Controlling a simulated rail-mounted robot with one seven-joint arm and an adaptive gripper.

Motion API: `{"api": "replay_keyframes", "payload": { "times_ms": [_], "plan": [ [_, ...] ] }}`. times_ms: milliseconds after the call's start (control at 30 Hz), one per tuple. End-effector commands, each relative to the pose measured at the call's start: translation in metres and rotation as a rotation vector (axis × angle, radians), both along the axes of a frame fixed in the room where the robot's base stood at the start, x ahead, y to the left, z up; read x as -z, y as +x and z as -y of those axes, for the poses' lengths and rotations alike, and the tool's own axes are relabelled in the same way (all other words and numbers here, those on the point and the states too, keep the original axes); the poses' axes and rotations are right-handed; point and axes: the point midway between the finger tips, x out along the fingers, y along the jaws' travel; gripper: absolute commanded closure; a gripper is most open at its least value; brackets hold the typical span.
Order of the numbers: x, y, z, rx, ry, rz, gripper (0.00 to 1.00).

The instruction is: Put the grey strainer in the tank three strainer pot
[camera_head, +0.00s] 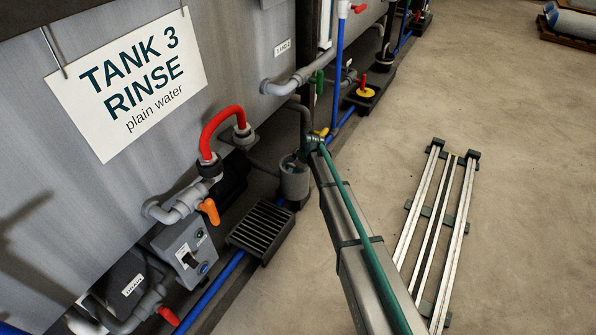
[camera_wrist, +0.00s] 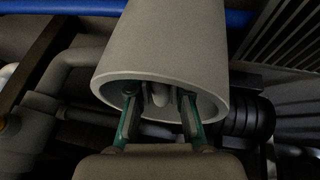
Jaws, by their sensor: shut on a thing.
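The tank three strainer pot (camera_head: 294,183) is a grey upright cylinder at the foot of the tank, just left of my arm's end. In the wrist view the pot (camera_wrist: 165,45) fills the upper middle, its open mouth towards me. My gripper (camera_wrist: 160,105) has its green-sided fingers reaching in at the mouth, closed on a small grey piece of the grey strainer (camera_wrist: 159,94) between them. The rest of the strainer is hidden in the dark of the pot. In the head view my gripper (camera_head: 307,154) is small and partly hidden at the pot's top.
The tank three sign (camera_head: 131,83) hangs on the tank wall. A red hose (camera_head: 219,126) and an orange-handled valve (camera_head: 208,211) are left of the pot. A black grate (camera_head: 262,228) lies before it.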

Motion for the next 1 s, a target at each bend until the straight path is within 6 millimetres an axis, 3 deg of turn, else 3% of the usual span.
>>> {"api": "replay_keyframes", "payload": {
  "times_ms": [333, 367, 500, 833, 1000],
  "plan": [
    [0.002, 0.0, 0.0, 0.0, 0.0, 0.0, 1.0],
    [0.002, 0.0, 0.0, 0.0, 0.0, 0.0, 0.77],
    [0.002, 0.0, 0.0, 0.0, 0.0, 0.0, 0.57],
    [0.001, 0.0, 0.0, 0.0, 0.0, 0.0, 0.57],
    [-0.01, -0.004, 0.002, 0.0, 0.0, 0.0, 0.57]
  ]
}}
